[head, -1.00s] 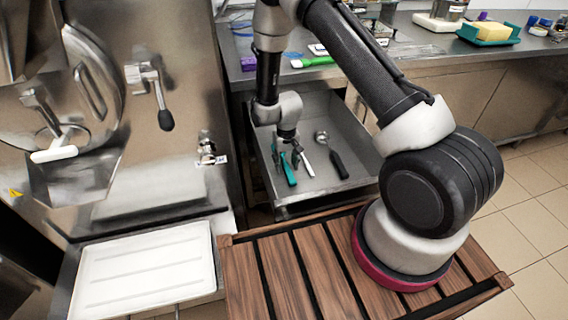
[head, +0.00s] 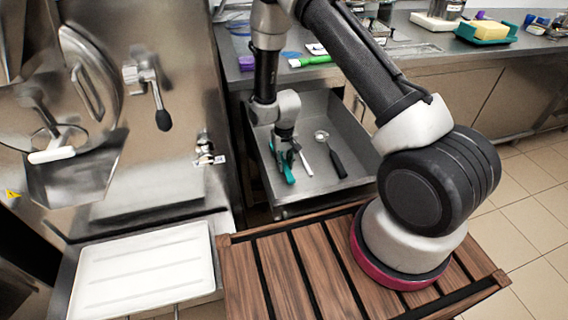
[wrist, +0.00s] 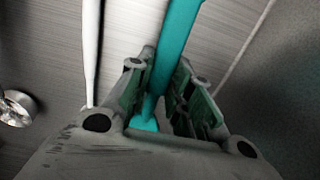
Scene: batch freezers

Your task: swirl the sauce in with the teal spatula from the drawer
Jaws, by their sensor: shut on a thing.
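The teal spatula (wrist: 178,40) lies in the open metal drawer (head: 318,104). In the wrist view its shaft runs up between my two fingers. My gripper (wrist: 160,100) is shut on it, and the fingers hide part of it. In the head view my gripper (head: 284,160) is low inside the left part of the drawer, with teal (head: 289,174) showing at the fingertips. I cannot tell whether the spatula touches the drawer floor.
A white-handled tool (wrist: 91,50) lies just beside the spatula, and a black-handled scoop (head: 337,162) lies to its right. A batch freezer (head: 160,160) stands left, with a white tray (head: 145,270) below. The counter (head: 420,50) is above the drawer.

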